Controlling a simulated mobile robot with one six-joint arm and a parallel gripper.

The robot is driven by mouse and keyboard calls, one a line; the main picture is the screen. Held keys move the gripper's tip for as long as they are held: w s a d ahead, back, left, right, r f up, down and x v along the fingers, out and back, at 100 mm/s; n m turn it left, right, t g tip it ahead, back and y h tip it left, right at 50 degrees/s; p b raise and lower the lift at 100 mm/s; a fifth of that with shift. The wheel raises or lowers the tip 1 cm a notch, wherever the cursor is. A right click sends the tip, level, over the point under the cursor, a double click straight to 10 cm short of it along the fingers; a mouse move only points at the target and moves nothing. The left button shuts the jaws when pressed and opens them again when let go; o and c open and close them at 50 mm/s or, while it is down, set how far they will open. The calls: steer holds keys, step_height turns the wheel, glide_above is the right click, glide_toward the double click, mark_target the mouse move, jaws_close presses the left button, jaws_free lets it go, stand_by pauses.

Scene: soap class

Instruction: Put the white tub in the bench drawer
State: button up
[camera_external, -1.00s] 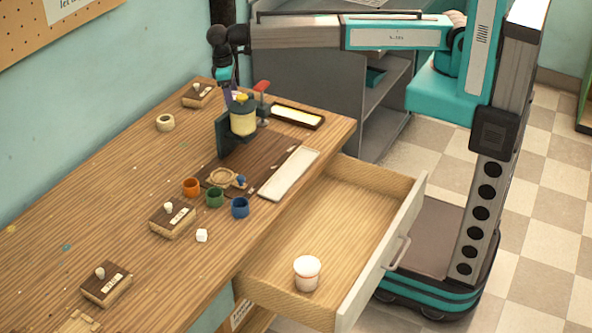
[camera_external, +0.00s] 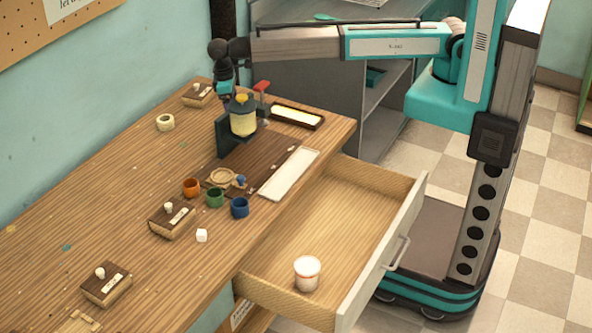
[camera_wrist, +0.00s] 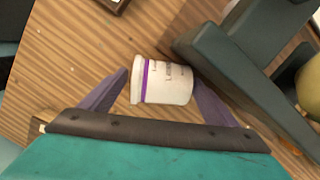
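A white tub with a purple band and printed label (camera_wrist: 168,82) lies between the two purple fingers of my gripper (camera_wrist: 158,78) in the wrist view. The fingers are apart, one on each side of it; the right finger is very near it, and a small gap shows at the left. In the external view my gripper (camera_external: 227,92) is low at the bench's back, behind the dark stand, which hides the fingertips and this tub. The bench drawer (camera_external: 345,205) is pulled open. Another white tub with a reddish band (camera_external: 307,273) stands in its near corner.
The dark stand (camera_external: 223,140) holds a yellow jar (camera_external: 243,120) right beside my gripper; a red-handled clamp (camera_external: 262,88) is close by. Orange (camera_external: 191,187), green (camera_external: 214,197) and blue (camera_external: 240,207) cups stand mid-bench near a white tray (camera_external: 289,174). Most of the drawer floor is free.

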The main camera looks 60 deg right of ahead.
stand_by(0.3)
step_height(320, 180, up, 12)
steer(key=w+p, duration=0.1)
steer(key=p, duration=0.5)
steer(key=shift+w+a, duration=0.3)
steer(key=shift+a, duration=0.15)
steer(key=c, duration=0.8)
steer(key=d+f+m+y+b, duration=0.1)
steer(key=d+m+y+b, duration=0.2)
steer(key=d+m, duration=0.1)
steer(key=d+f+m+y+b, duration=0.1)
steer(key=d+m+y+b, duration=0.3)
steer(key=d+m, duration=0.1)
steer(key=d+f+m+y+b, duration=0.2)
steer(key=d+m+y+b, duration=0.1)
steer(key=m, duration=0.3)
steer(key=shift+s+d+t+y+b, duration=0.35)
steer(key=shift+d+y, duration=0.25)
steer(key=shift+d, duration=0.2)
